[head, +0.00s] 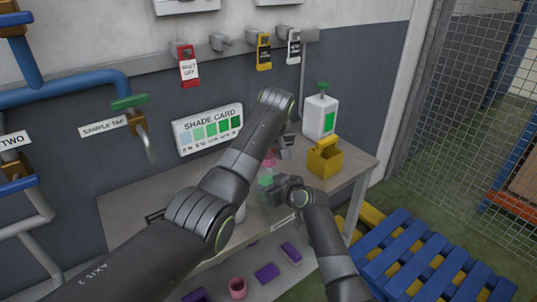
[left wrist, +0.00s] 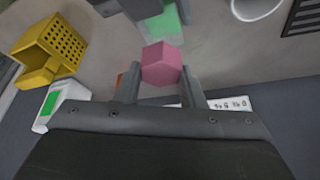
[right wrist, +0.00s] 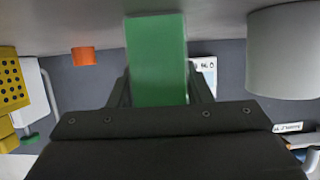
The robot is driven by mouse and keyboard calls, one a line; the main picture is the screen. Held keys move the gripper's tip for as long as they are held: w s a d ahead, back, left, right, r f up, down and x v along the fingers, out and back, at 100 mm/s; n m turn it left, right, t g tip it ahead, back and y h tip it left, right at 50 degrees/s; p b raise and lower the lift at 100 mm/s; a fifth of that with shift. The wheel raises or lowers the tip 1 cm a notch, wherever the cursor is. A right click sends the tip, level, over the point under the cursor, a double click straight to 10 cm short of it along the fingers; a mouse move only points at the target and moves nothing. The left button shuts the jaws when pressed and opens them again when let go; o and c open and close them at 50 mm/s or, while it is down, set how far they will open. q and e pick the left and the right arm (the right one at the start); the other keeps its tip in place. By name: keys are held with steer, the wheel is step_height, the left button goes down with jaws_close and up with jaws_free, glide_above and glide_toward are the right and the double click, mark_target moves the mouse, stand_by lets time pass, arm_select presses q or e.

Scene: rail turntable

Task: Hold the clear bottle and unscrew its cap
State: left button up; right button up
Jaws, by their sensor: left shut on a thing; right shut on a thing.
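The clear bottle (head: 265,181) stands at the table's front, mostly hidden behind my grippers; its body looks green. My right gripper (head: 272,189) is shut on the bottle's body, and the green body (right wrist: 155,60) fills the space between its fingers in the right wrist view. The pink faceted cap (left wrist: 162,63) is at the bottle's top; it also shows small in the head view (head: 269,160). Whether the cap is still threaded on cannot be told.
A yellow caddy (head: 325,160) and a white jug with green label (head: 320,118) stand at the table's right. A shade card (head: 208,129) leans at the back. A pale cylinder (right wrist: 286,50) is close beside the bottle. An orange block (right wrist: 84,56) lies behind.

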arm_select(q)
steer(key=shift+r, duration=0.1)
steer(key=shift+r, duration=2.4)
arm_select(e)
steer(key=o, duration=1.1)
